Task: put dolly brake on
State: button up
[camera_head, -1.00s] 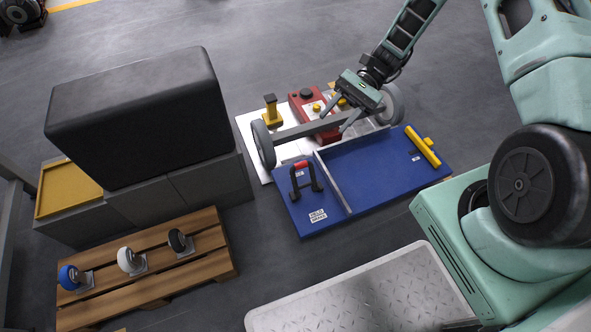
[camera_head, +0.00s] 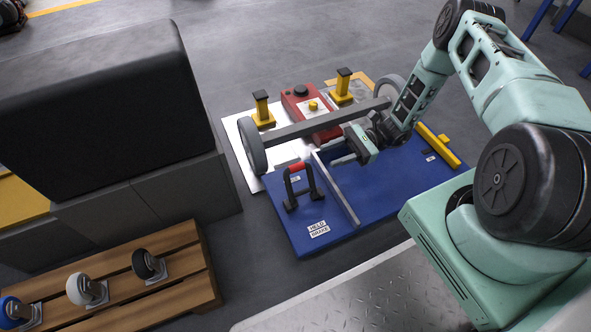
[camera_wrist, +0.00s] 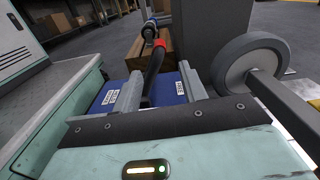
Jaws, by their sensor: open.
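The brake handle (camera_head: 303,187) is a black U-shaped bar with a red grip, standing upright on the blue dolly deck (camera_head: 385,185). A white label (camera_head: 318,228) lies on the deck in front of it; its lower line seems to read BRAKE. My gripper (camera_head: 336,150) is open and empty, to the right of the handle and a little behind it, with its fingers pointing left towards it. In the wrist view the red grip (camera_wrist: 159,43) and black bar show beyond and between the open fingers (camera_wrist: 160,72), apparently apart from them. The handle's base is partly hidden there.
A grey axle (camera_head: 318,126) with a wheel (camera_head: 252,146) at its left end lies behind my gripper. Yellow posts (camera_head: 262,110) and a red unit (camera_head: 303,100) stand behind it. A thin grey rail (camera_head: 338,192) crosses the deck. A pallet (camera_head: 190,275) holds casters.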

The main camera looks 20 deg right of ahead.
aim_at(301, 165)
jog(key=a+b, duration=0.4)
jog(key=a, duration=0.7)
jog(key=shift+a, duration=0.4)
jog(key=shift+w, duration=0.1)
grip_shut()
